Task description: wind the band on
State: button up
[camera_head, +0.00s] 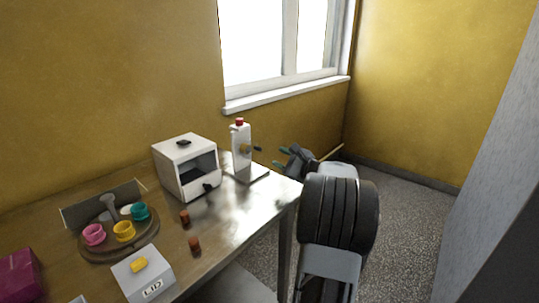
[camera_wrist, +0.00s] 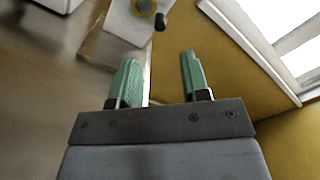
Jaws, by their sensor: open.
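A white upright machine (camera_head: 240,150) with a red cap stands near the table's right end. It has a brass-coloured hub and a small dark crank knob (camera_head: 258,149) on its right side. The hub (camera_wrist: 143,6) and the dark knob (camera_wrist: 160,22) also show at the top of the wrist view. A white box-shaped machine (camera_head: 171,164) with a dark opening and a black knob on its front stands left of it. My gripper (camera_head: 290,158) has green fingers, to the right of the crank and apart from it. In the wrist view my gripper (camera_wrist: 158,76) is open and empty. No band can be made out.
A round brown tray (camera_head: 117,254) holds pink, yellow and teal cups. Two small brown pieces (camera_head: 189,231) lie near the table's front. Right of the table is open floor.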

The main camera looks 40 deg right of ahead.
jog(key=shift+s+d, duration=0.2)
jog(key=shift+s, duration=0.9)
jog(key=shift+s+d, duration=0.2)
jog(key=shift+s, duration=0.9)
jog(key=a+r+n+g+y+p, duration=0.3)
jog(key=a+n+g+p, duration=0.6)
jog(key=a, duration=1.4)
jog(key=s+a+r+n+g+h+p, duration=0.1)
jog(key=s+a+n+g+h+p, duration=0.4)
jog(key=s+a+n, duration=0.5)
jog(key=s+n+h+p, duration=0.1)
jog(key=s+n+p, duration=0.1)
jog(key=n, duration=0.4)
jog(key=shift+s+a+r, duration=0.25)
jog(key=shift+s+r, duration=0.05)
jog(key=shift+s, duration=0.15)
jog(key=shift+s, duration=0.1)
